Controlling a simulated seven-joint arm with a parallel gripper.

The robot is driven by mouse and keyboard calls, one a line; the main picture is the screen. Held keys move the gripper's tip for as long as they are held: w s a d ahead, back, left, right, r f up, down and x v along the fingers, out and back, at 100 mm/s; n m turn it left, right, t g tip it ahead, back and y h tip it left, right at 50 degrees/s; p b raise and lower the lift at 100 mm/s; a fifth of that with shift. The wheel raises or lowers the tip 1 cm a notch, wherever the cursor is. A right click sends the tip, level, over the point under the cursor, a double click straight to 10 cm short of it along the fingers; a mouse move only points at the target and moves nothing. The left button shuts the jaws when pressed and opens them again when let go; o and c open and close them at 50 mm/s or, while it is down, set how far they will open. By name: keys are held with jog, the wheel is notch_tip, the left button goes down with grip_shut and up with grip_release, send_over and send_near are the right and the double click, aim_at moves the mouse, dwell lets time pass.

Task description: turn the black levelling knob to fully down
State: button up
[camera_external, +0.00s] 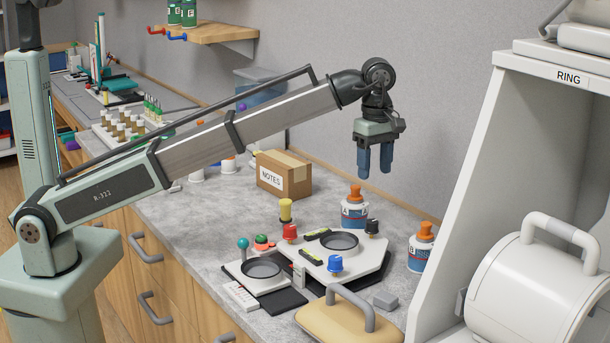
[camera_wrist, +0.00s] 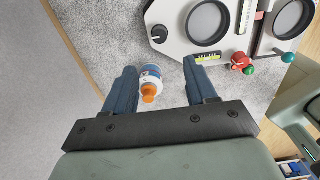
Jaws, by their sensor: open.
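The black levelling knob (camera_external: 372,228) stands at the right back corner of a white hexagonal plate (camera_external: 374,268) on the counter. In the wrist view the black knob (camera_wrist: 159,33) is near the top centre, with a light mark on it. My gripper (camera_external: 374,173) is open and empty, pointing down, well above and slightly behind the knob. In the wrist view my gripper (camera_wrist: 159,67) has its two blue fingers apart, with the knob beyond the tips and a bottle seen between them. Nothing touches the knob.
An orange-capped bottle (camera_external: 354,208) stands just behind the knob, another (camera_external: 421,246) to its right. A cardboard box (camera_external: 284,174) is behind left. The tall white RING machine (camera_external: 480,160) bounds the right.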

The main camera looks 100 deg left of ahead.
aim_at(372, 221)
notch_tip(372, 221, down, 13)
jog(key=shift+f, duration=0.15)
dwell(0.4)
jog(key=shift+c, duration=0.2)
grip_shut()
dwell(0.4)
